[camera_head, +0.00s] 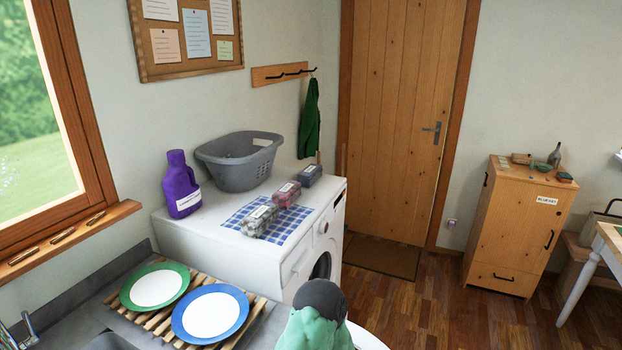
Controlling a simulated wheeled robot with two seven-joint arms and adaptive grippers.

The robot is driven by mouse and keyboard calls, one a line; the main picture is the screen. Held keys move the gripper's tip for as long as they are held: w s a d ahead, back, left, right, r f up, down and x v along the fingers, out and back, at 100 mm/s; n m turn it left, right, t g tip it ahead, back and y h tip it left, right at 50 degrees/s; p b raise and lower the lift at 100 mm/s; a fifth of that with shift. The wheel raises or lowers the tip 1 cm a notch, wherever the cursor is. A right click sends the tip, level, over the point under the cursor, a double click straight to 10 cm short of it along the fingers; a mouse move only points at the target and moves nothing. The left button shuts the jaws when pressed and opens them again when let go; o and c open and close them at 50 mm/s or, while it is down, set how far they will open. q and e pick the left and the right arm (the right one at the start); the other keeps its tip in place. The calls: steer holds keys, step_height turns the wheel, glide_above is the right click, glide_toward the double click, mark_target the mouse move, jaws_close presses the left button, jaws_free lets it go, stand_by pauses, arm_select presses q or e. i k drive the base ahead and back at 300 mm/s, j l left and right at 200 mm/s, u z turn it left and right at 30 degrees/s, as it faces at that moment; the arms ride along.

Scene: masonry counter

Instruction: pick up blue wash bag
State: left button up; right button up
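Three small packed bags with white labels lie in a row on the white washing machine (190,234). The far one (309,175) looks dull grey-blue and is probably the blue wash bag. The middle bag (287,193) is pinkish. The near bag (256,222) is pale grey. The near and middle bags rest on or at a blue-checked cloth (284,222); the far bag lies just beyond it. Neither of my grippers is in view.
A grey laundry basket (240,172) and purple bottle (180,184) stand behind the bags. Green (154,287) and blue (210,314) rimmed plates lie on a wooden rack. A green, dark-topped object (315,318) rises at the bottom.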

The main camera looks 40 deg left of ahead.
mark_target(308, 176)
steer(key=i+l+z, duration=0.15)
steer(key=i+l, duration=1.2)
steer(key=i, duration=0.15)
steer(key=i+j+u, duration=0.15)
steer(key=i+u, duration=1.2)
steer(key=i+l+u, duration=0.25)
steer(key=u, duration=0.2)
